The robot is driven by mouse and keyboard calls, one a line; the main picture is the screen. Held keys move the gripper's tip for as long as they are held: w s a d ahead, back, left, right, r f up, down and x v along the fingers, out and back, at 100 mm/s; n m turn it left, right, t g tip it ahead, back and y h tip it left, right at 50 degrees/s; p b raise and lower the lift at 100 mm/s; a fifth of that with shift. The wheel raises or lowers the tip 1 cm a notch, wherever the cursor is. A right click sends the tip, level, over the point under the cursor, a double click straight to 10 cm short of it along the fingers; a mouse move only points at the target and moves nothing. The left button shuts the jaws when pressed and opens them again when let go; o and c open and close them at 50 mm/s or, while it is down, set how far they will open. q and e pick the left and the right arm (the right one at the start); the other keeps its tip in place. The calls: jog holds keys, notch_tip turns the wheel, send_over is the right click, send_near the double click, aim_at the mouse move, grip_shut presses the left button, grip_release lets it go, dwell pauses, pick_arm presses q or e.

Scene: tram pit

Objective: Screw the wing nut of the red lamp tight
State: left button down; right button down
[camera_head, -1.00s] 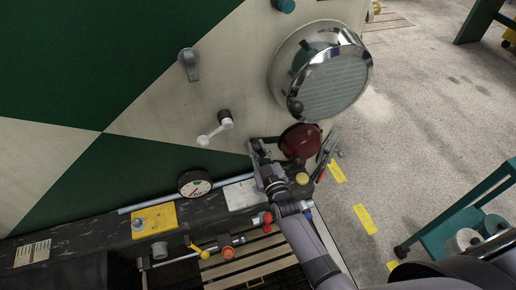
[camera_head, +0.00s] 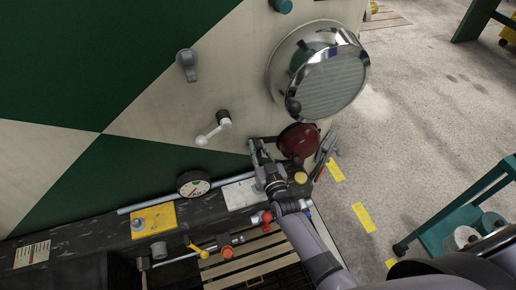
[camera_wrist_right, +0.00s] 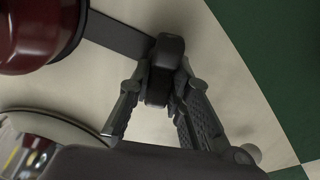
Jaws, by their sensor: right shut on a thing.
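The red lamp (camera_head: 298,141) is a dark red round lens on the tram front, below the big chrome headlamp; it also shows at the upper left of the right wrist view (camera_wrist_right: 38,30). A dark flat bracket (camera_wrist_right: 118,36) runs from it to a dark wing nut (camera_wrist_right: 163,70). My right gripper (camera_head: 257,147) is at the bracket's end, left of the lamp. In the right wrist view its fingers (camera_wrist_right: 158,88) are shut on the wing nut, one finger on each side. The nut's threads are hidden. My left gripper is not in view.
The chrome headlamp (camera_head: 321,75) is just above the red lamp. A white crank handle (camera_head: 214,128) and a grey lever (camera_head: 187,64) are to the left. A ledge with a gauge (camera_head: 194,184) and a yellow plate (camera_head: 153,217) runs below. A teal cart (camera_head: 458,218) stands at right.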

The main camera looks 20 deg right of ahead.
jog(key=c, duration=1.5)
grip_release()
jog(key=s, duration=1.2)
jog(key=shift+d, duration=0.2)
